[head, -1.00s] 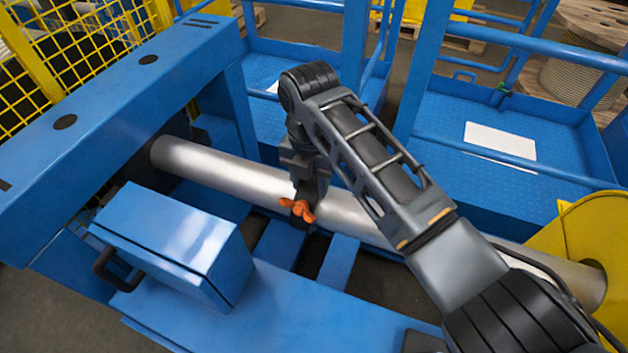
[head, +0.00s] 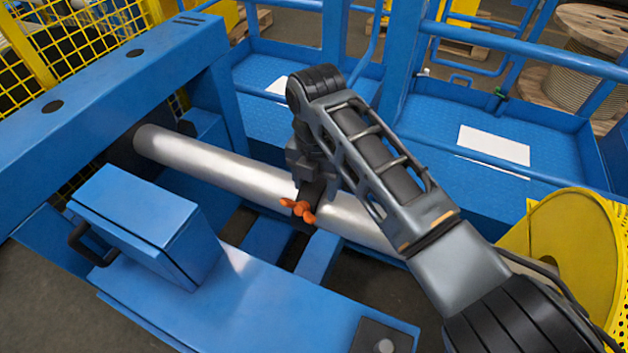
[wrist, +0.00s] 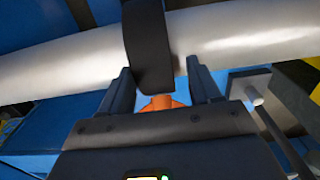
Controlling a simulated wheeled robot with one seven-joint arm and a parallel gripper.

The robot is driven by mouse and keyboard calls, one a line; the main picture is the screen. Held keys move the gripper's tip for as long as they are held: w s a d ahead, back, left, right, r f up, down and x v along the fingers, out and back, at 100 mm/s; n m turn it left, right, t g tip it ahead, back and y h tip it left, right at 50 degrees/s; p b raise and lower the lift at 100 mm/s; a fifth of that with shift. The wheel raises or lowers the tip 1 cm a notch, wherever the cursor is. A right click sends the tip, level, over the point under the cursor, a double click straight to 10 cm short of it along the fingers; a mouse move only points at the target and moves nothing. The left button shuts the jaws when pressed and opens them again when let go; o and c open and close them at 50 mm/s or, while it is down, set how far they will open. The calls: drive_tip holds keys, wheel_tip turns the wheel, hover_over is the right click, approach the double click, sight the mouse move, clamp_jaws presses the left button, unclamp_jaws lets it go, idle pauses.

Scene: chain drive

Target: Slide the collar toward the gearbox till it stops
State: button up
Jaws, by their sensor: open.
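A dark collar (head: 314,193) is around a thick silver shaft (head: 220,168), with an orange wing screw (head: 298,210) on its near side. In the wrist view the collar (wrist: 148,45) crosses the pale shaft (wrist: 60,65), and the orange screw (wrist: 162,102) shows below it. My open gripper (wrist: 160,72) has one finger on each side of the collar's lower part; contact is not clear. In the head view my gripper (head: 308,178) is over the collar and partly hides it. I cannot tell which housing is the gearbox.
A blue beam (head: 100,100) spans the shaft's left end. A blue box (head: 135,225) stands in front of it on a blue bench (head: 240,300). A yellow round housing (head: 570,250) is at the right. My arm hides the shaft's right part.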

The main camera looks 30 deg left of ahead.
drive_tip(key=shift+o, duration=0.7)
drive_tip(key=shift+a, duration=0.1)
drive_tip(key=shift+r, duration=0.3)
drive_tip(key=shift+r+b, duration=0.4)
drive_tip(key=shift+r, duration=3.2)
drive_tip(key=shift+s, duration=0.15)
